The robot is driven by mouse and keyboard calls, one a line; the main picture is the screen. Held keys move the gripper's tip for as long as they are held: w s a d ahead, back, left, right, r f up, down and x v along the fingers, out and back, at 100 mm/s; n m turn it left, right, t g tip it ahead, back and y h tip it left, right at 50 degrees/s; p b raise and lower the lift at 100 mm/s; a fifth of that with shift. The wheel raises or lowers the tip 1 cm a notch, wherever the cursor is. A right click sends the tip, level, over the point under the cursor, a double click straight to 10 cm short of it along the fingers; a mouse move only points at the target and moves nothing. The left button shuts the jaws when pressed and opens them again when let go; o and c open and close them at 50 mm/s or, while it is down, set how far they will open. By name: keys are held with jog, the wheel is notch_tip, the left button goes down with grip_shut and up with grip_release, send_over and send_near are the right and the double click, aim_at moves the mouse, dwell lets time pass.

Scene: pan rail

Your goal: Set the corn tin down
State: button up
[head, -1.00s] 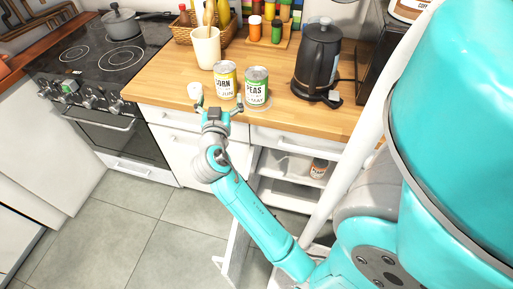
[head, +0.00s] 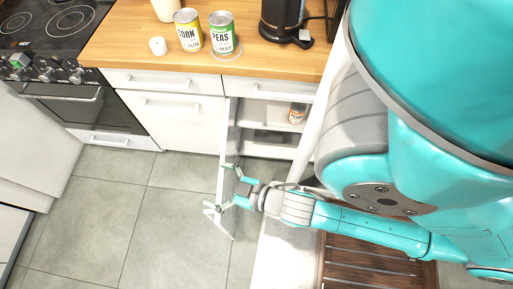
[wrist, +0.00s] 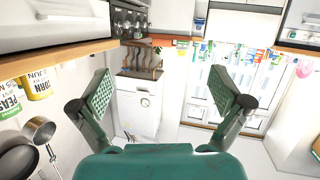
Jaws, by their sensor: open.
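The corn tin (head: 188,30), with a yellow label marked JUN, stands upright on the wooden counter. The peas tin (head: 222,33), green and marked MAY, stands just to its right. My gripper (head: 225,188) is open and empty, low in front of the counter and well apart from both tins. In the wrist view its two green pads (wrist: 165,100) are spread wide with nothing between them. The yellow tin (wrist: 38,84) and part of the peas tin (wrist: 8,98) show at that view's left edge.
An open cabinet door (head: 228,130) stands beside my gripper. Its shelf holds a small tin (head: 297,113). On the counter (head: 120,40) are a white round object (head: 157,46), a cream cup (head: 167,8) and a black kettle (head: 283,20). The stove (head: 50,40) is left; bare floor lies below.

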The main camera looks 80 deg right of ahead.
jog(key=s+a+r+n+y, duration=0.1)
jog(key=s+a+r, duration=0.3)
jog(key=s, duration=0.7)
jog(key=shift+s+r+y, duration=0.15)
jog(key=shift+s+y, duration=0.1)
jog(key=shift+y, duration=0.55)
